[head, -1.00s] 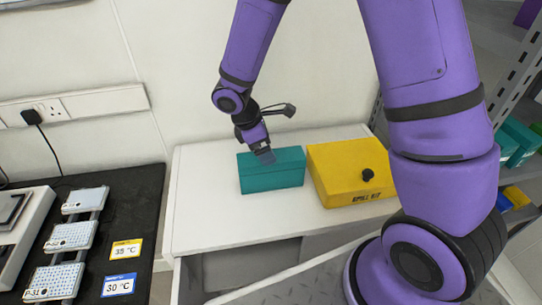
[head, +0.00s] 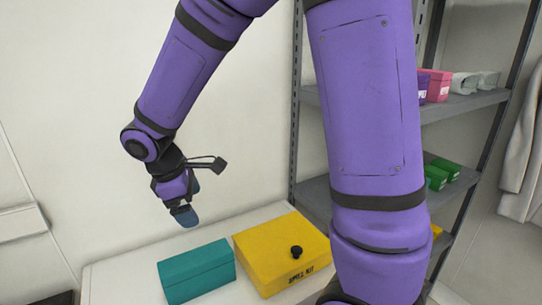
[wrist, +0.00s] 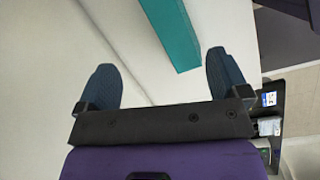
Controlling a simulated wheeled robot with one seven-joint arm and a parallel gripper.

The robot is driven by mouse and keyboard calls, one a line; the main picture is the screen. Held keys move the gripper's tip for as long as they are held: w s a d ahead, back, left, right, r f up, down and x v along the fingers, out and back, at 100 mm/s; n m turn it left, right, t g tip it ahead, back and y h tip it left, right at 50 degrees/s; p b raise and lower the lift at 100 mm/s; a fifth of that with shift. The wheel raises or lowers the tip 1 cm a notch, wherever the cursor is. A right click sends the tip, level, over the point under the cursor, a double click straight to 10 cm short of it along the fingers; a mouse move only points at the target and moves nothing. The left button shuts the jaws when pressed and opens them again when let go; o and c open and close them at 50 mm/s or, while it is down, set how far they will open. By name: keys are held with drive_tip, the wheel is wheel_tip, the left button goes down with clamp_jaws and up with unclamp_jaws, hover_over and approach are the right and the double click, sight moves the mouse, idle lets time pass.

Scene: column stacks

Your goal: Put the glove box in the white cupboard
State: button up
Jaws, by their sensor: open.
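A teal box (head: 197,272), likely the glove box, sits closed on the white cupboard's top (head: 110,277). I can read no label on it. The box also shows in the wrist view (wrist: 172,30), at the upper middle beyond my fingers. My gripper (head: 183,216) is above and a little left of the box, apart from it. In the wrist view my gripper (wrist: 162,84) has its two blue fingers spread wide with nothing between them. The cupboard's front and inside are out of view.
A yellow spill kit box (head: 283,254) stands just right of the teal box. Grey metal shelving (head: 455,105) with pink, white and green boxes is behind on the right. A white wall (head: 80,110) is behind the cupboard. The cupboard top is bare left of the teal box.

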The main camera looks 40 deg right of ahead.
drive_tip(key=s+d+r+m+t+y, duration=0.1)
drive_tip(key=s+d+r+m+t, duration=0.1)
drive_tip(key=s+d+r+m, duration=0.2)
drive_tip(key=s+d+r+m+t+y, duration=0.2)
drive_tip(key=s+r+m, duration=0.5)
drive_tip(key=s+r, duration=0.4)
drive_tip(key=s+d+t, duration=0.1)
drive_tip(key=s+d, duration=0.1)
drive_tip(key=s, duration=0.1)
drive_tip(key=shift+r+y, duration=0.25)
drive_tip(key=shift+y, duration=0.05)
drive_tip(key=shift+o, duration=0.5)
drive_tip(key=shift+s+m, duration=0.35)
drive_tip(key=shift+m, duration=0.05)
